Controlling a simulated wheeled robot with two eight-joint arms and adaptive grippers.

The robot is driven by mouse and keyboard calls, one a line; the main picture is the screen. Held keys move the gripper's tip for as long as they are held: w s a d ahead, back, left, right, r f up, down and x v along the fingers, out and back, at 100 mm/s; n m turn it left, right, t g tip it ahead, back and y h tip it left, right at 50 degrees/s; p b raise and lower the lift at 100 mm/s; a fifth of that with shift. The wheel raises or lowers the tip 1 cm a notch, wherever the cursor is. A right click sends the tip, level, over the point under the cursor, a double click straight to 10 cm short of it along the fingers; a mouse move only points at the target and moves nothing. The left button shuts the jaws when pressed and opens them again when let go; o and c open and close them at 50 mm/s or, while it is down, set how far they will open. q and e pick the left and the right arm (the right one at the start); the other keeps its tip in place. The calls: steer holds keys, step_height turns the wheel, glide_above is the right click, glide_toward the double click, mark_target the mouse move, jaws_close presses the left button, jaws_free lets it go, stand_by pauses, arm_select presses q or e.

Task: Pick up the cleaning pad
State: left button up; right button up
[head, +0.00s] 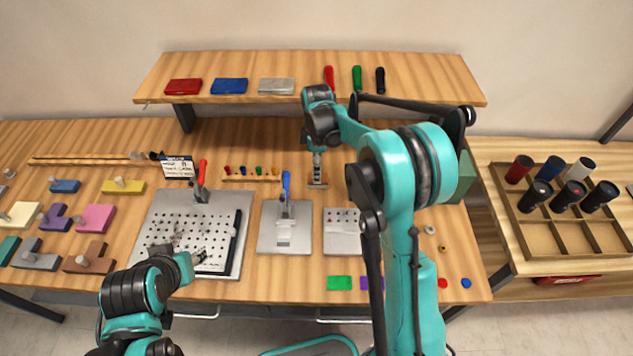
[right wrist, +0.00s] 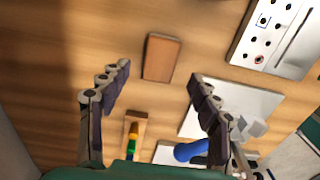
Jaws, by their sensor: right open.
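A flat brown rectangular block (right wrist: 162,58), which looks like the cleaning pad, lies on the wooden table in the right wrist view. In the head view it shows partly beneath my right gripper (head: 317,165), behind the metal plates. In the right wrist view my right gripper (right wrist: 160,78) is open, its fingers spread wide on either side of the block's near end and not touching it. My left gripper (head: 201,257) is low over the perforated plate at the left; its fingers are too small to read.
Perforated plate (head: 160,222) with a red-handled clamp stands left. A plate with a blue-handled clamp (head: 286,185) is close to my right gripper. A rack of small coloured pieces (head: 252,178) lies left of it. A shelf (head: 300,97) with coloured blocks spans behind. A crate (head: 545,240) with cylinders is right.

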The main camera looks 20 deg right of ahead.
step_height(320, 180, down, 5)
steer(key=shift+a+r+b, duration=0.1)
steer(key=shift+b, duration=0.8)
steer(key=shift+c, duration=0.6)
steer(key=c, duration=1.2)
steer(key=shift+r+p, duration=0.3)
steer(key=shift+r, duration=0.3)
steer(key=r, duration=0.1)
steer(key=r+p, duration=0.1)
steer(key=r, duration=0.2)
steer(key=shift+s+d+p, duration=0.3)
steer(key=shift+s+d, duration=0.05)
steer(key=shift+d, duration=0.05)
steer(key=s+d+r, duration=0.2)
steer(key=s+d+r+p, duration=0.1)
steer(key=s+d+r, duration=0.1)
steer(key=s+d, duration=0.1)
steer(key=s+d+r+p, duration=0.1)
steer(key=s+d+r, duration=0.1)
steer(key=shift+s+d, duration=0.15)
steer(key=shift+s, duration=0.2)
